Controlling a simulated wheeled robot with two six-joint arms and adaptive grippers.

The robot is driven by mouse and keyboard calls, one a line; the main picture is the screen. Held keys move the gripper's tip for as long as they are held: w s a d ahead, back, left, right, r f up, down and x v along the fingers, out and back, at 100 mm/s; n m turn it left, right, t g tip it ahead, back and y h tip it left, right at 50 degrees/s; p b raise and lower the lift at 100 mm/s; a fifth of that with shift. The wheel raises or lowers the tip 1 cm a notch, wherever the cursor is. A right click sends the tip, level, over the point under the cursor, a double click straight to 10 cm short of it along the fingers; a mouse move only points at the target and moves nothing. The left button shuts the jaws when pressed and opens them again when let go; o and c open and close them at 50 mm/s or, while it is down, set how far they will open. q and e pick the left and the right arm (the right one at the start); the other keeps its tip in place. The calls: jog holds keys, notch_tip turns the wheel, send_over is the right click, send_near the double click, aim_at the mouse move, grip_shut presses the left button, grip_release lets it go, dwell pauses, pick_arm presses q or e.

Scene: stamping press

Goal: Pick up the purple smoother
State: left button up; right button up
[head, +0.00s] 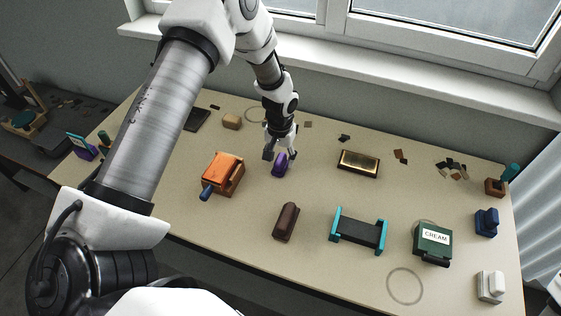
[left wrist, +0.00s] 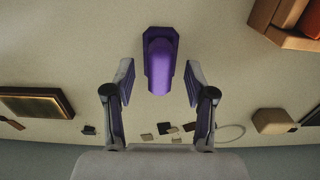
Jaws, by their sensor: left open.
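The purple smoother (head: 280,164) stands on the beige table near the middle of the head view. In the left wrist view the smoother (left wrist: 159,58) is a purple block with a rounded grip on a flat base. My left gripper (head: 281,153) points down right at the smoother in the head view. In the left wrist view the left gripper (left wrist: 158,85) is open and empty, with its two fingers apart to either side of the smoother's near end. I cannot tell the height of the fingertips above the table. My right gripper is not in view.
An orange-topped wooden block with a blue handle (head: 222,174) stands left of the smoother. A dark brown smoother-like block (head: 286,221) is in front of it. A gold plate (head: 358,162) lies to the right, and a small tan block (head: 232,122) behind left.

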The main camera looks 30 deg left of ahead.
aim_at(280, 158)
pick_arm(q)
jog(key=shift+w+f, duration=0.1)
jog(key=shift+f, duration=0.3)
jog(key=shift+r, duration=0.1)
grip_shut()
notch_tip(280, 158, up, 9)
jog(key=shift+r+b, duration=0.2)
jog(key=shift+b, duration=0.75)
jog(key=shift+r, duration=0.3)
